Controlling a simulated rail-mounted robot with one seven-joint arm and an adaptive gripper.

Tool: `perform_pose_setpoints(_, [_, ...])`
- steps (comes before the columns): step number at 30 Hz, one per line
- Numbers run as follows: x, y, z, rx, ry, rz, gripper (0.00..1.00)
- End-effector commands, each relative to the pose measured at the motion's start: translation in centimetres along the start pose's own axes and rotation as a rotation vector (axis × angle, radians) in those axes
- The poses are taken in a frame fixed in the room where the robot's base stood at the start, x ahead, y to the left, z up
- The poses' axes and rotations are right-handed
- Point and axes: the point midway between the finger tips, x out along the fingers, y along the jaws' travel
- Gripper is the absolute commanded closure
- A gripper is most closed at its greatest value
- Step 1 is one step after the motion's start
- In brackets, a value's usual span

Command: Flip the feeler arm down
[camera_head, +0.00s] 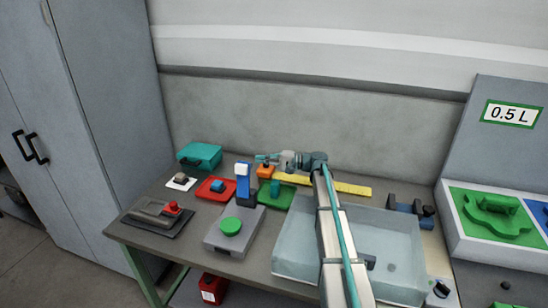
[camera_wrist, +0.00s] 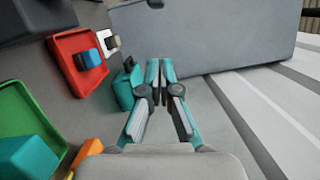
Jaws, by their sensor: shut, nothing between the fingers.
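I cannot tell for certain which part is the feeler arm. A grey unit (camera_head: 218,241) with a green round button (camera_head: 230,226) stands at the middle front of the bench. A blue upright post (camera_head: 243,188) with a white part near its top (camera_head: 242,168) stands at its back edge. My gripper (camera_head: 260,158) is behind and to the right of that post, pointing left above the back of the bench. In the wrist view my gripper (camera_wrist: 160,68) is shut and empty, its fingers together. It appears apart from the post.
A teal box (camera_head: 200,156), also in the wrist view (camera_wrist: 125,92), stands at the back left. A red tray (camera_head: 203,193), green tray (camera_head: 268,206), orange block (camera_head: 265,171) and yellow strip (camera_head: 345,187) lie nearby. A clear basin (camera_head: 295,258) is under my arm.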

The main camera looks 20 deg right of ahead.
Motion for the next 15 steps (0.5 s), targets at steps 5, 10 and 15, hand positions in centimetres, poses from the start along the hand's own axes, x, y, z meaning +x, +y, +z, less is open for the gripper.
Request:
perform_pose_setpoints(5, [2.0,-0.3,1.8,0.001,0.0,0.0,1.0])
perform_pose_setpoints(10, [2.4,-0.1,3.4,0.0,0.0,0.0,1.0])
perform_pose_setpoints(15, [2.6,0.0,3.9,0.0,0.0,0.0,1.0])
